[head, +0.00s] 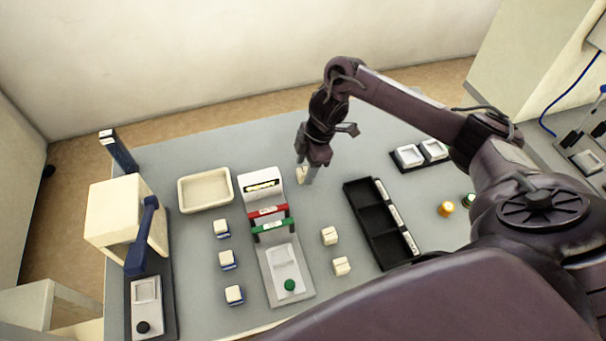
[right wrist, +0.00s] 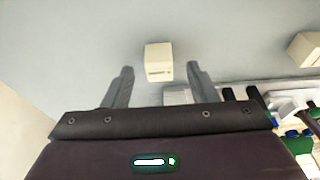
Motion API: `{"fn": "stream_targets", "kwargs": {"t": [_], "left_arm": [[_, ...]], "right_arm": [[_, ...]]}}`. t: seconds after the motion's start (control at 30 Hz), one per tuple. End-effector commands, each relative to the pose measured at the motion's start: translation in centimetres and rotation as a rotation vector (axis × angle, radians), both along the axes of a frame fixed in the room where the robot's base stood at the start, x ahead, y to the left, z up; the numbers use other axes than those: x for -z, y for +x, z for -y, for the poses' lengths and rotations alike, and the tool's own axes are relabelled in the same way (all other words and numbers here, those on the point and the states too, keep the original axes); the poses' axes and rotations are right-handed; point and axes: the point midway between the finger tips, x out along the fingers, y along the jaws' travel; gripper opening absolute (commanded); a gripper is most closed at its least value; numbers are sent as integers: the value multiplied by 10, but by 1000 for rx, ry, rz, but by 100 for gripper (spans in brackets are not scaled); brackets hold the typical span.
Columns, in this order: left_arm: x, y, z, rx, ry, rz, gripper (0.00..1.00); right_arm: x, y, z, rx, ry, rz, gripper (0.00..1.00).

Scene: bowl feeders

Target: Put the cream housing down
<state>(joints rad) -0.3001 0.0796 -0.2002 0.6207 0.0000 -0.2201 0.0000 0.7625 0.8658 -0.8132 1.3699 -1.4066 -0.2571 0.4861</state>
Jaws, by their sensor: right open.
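A small cream housing (head: 301,173) is on the grey table at the tips of my right gripper (head: 306,171), behind and right of the white feeder. In the right wrist view the cream housing (right wrist: 158,60) lies between and slightly beyond the two fingertips (right wrist: 160,70), with gaps on both sides. The right gripper is open. Part of the housing is hidden by the fingers in the head view. My left gripper is not in view.
Two cream blocks (head: 329,236) stand right of the white feeder (head: 288,285). Several blue-based blocks (head: 227,261) stand left of it. A cream tray (head: 204,206), a black divided tray (head: 364,222) and a cream-and-blue press (head: 113,210) are around. The table's back middle is clear.

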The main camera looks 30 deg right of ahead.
Motion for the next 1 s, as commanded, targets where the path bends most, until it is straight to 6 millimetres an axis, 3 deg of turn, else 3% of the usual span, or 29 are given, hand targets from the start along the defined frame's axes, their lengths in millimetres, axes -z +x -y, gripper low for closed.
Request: {"fn": "stream_targets", "kwargs": {"t": [0.1, 0.3, 0.7, 1.0], "left_arm": [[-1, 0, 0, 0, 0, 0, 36], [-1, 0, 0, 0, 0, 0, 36], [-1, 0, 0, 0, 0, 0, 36], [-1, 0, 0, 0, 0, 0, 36]], "right_arm": [[10, 1, -3, 1, 0, 0, 53], [11, 1, -3, 1, 0, 2, 51], [11, 1, -3, 1, 0, 2, 1], [6, 2, -3, 2, 0, 3, 1]]}}
